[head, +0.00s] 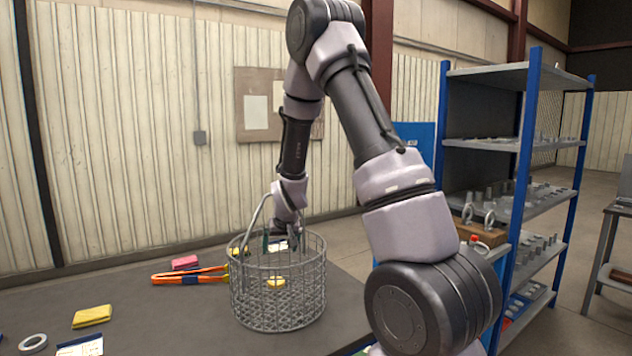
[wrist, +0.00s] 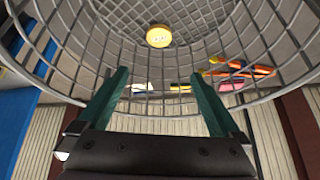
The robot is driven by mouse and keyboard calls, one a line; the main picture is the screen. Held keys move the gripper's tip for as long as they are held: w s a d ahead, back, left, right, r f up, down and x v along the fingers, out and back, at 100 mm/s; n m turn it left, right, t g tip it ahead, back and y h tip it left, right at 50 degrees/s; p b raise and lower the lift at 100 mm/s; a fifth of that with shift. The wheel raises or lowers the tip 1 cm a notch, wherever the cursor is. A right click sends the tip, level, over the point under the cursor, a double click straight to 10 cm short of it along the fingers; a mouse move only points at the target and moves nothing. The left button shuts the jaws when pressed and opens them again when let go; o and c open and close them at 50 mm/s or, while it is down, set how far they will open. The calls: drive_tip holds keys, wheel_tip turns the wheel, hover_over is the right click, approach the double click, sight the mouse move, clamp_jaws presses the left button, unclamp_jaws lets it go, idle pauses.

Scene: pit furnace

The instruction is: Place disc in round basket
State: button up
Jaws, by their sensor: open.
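The round basket (head: 277,300) is a grey wire-mesh cylinder with a raised handle, standing on the dark table. A small yellow disc (head: 276,282) shows through the mesh, inside the basket. In the wrist view the disc (wrist: 158,36) appears at top centre against the wire mesh of the basket (wrist: 110,22). My gripper (head: 277,240) is at the basket's top opening, above the disc and apart from it. In the wrist view its two green fingers (wrist: 160,74) are spread wide with nothing between them. The mesh partly hides the fingertips in the head view.
An orange tool (head: 190,276) and a pink block (head: 185,262) lie left of the basket. A yellow cloth-like item (head: 92,316), a tape roll (head: 33,342) and a label card (head: 80,346) lie at the front left. A blue-framed shelf (head: 520,170) stands at right.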

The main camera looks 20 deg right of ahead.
drive_tip(key=s+r+m+y, duration=0.1)
drive_tip(key=s+r, duration=0.5)
drive_tip(key=r, duration=0.4)
drive_tip(key=s+r+m, duration=0.1)
drive_tip(key=s+r, duration=0.5)
drive_tip(key=r, duration=0.5)
drive_tip(key=s+r, duration=0.4)
drive_tip(key=s, duration=0.5)
drive_tip(key=s+r+y, duration=0.1)
drive_tip(key=s+r, duration=0.3)
drive_tip(key=s, duration=0.6)
drive_tip(key=shift+s+d+r+m, duration=0.15)
drive_tip(key=shift+d+r+m, duration=0.05)
drive_tip(key=shift+d+m, duration=0.2)
drive_tip(key=shift+t, duration=0.3)
